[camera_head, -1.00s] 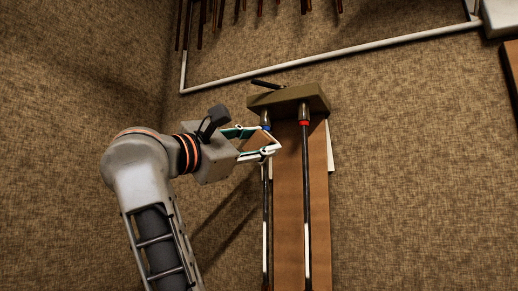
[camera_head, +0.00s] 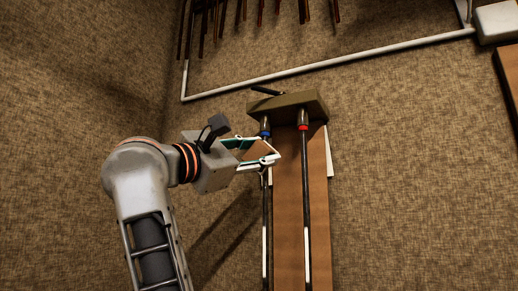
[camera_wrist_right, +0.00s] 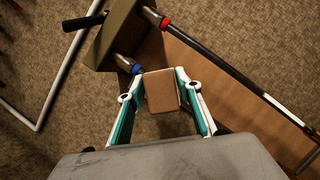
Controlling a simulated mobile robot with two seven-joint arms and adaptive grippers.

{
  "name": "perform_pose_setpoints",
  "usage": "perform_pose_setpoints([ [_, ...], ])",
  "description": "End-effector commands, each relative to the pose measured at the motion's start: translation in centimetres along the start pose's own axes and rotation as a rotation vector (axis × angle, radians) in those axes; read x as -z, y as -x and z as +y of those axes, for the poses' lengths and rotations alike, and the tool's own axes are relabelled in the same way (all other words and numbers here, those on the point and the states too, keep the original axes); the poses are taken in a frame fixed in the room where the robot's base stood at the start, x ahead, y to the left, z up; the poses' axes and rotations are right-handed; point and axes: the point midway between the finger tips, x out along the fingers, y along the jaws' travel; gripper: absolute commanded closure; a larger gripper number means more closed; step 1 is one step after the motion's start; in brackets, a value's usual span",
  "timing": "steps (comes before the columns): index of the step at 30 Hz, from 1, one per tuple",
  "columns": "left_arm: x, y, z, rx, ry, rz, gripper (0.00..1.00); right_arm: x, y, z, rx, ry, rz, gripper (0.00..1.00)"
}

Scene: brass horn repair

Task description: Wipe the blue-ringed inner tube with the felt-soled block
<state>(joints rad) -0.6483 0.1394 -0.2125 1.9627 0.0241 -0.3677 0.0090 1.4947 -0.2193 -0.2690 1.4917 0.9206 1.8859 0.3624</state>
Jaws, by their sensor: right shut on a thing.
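The blue-ringed inner tube (camera_head: 266,220) is a dark rod with a pale band, running down from a clamp block; its blue ring (camera_head: 264,134) sits near the top. My right gripper (camera_head: 277,152) is just below that ring, at the tube. It is shut on a tan block (camera_wrist_right: 161,91), which fills the space between the fingertips in the right wrist view. The block hides part of the tube there, and the blue ring (camera_wrist_right: 137,69) shows just beyond it. Its felt sole is not visible, and I cannot tell whether it touches the tube. My left gripper is out of view.
A red-ringed tube (camera_head: 306,200) runs parallel on the right, over a brown board (camera_head: 288,220). The olive clamp block (camera_head: 290,105) with a black handle (camera_head: 267,91) holds both upper ends. A white rail (camera_head: 330,65) crosses behind.

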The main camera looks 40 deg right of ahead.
Motion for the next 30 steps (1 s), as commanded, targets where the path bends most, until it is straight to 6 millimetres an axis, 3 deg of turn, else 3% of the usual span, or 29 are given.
perform_pose_setpoints([
  [30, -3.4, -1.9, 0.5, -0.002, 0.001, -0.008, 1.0, 4.0, 1.5, -4.2, 0.001, 0.0, 0.002, 0.83],
])
